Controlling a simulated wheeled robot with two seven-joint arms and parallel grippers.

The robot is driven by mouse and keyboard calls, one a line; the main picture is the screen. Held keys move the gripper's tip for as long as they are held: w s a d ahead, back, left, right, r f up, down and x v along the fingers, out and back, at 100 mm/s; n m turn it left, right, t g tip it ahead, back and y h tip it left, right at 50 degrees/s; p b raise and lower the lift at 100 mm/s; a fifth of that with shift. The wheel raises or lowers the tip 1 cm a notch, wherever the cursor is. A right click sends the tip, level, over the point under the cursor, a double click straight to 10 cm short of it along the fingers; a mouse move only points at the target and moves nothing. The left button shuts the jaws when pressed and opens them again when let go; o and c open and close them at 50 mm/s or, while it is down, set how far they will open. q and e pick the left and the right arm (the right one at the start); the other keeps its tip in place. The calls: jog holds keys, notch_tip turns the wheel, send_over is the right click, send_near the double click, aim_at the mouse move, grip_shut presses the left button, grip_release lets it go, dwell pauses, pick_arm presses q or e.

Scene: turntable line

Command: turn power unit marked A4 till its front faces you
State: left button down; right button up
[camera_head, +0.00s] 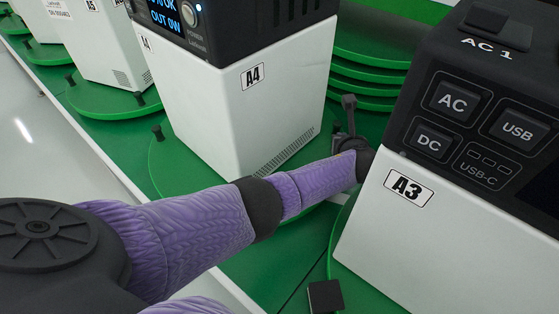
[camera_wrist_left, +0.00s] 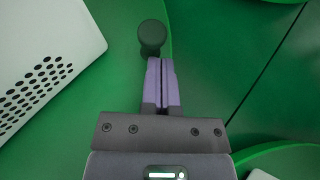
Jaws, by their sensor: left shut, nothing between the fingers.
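Power unit A4 (camera_head: 205,95) is a white box with a dark top, standing on a green turntable (camera_head: 166,172). Its lit display (camera_head: 168,14) and round button are on the face turned to the lower left; the right face has an A4 label and bottom vents. A vented white housing, apparently A4, shows in the left wrist view (camera_wrist_left: 45,45). A dark peg (camera_wrist_left: 152,36) stands by the turntable rim. My left gripper (camera_wrist_left: 161,62) is shut and empty, its fingertips right at the peg; contact is unclear. In the head view the gripper (camera_head: 343,138) is partly hidden behind its wrist.
Power unit A3 (camera_head: 440,240) stands close on the right, its AC, USB and DC panel visible, near my left wrist. Unit A5 (camera_head: 105,45) stands on another turntable at the upper left. Stacked green discs (camera_head: 370,60) lie behind. A narrow green gap separates A4 and A3.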

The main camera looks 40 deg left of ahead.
pick_arm(q)
jog(key=shift+w+a+n+b, duration=0.3)
jog(key=shift+w+b, duration=0.1)
jog(key=shift+w, duration=0.1)
jog(key=shift+w+y, duration=0.1)
jog(key=shift+y, duration=0.2)
pick_arm(e)
jog(key=shift+d+f, duration=0.25)
jog(key=shift+f, duration=0.4)
pick_arm(q)
jog(key=shift+r, duration=0.15)
notch_tip(320, 180, up, 10)
jog(key=p, duration=0.6)
pick_arm(e)
jog(key=w+a+r+t, duration=0.1)
jog(key=w+a+r, duration=0.2)
jog(key=r, duration=0.3)
jog(key=shift+a+y, duration=0.25)
jog(key=shift+y, duration=0.05)
jog(key=shift+w, duration=0.1)
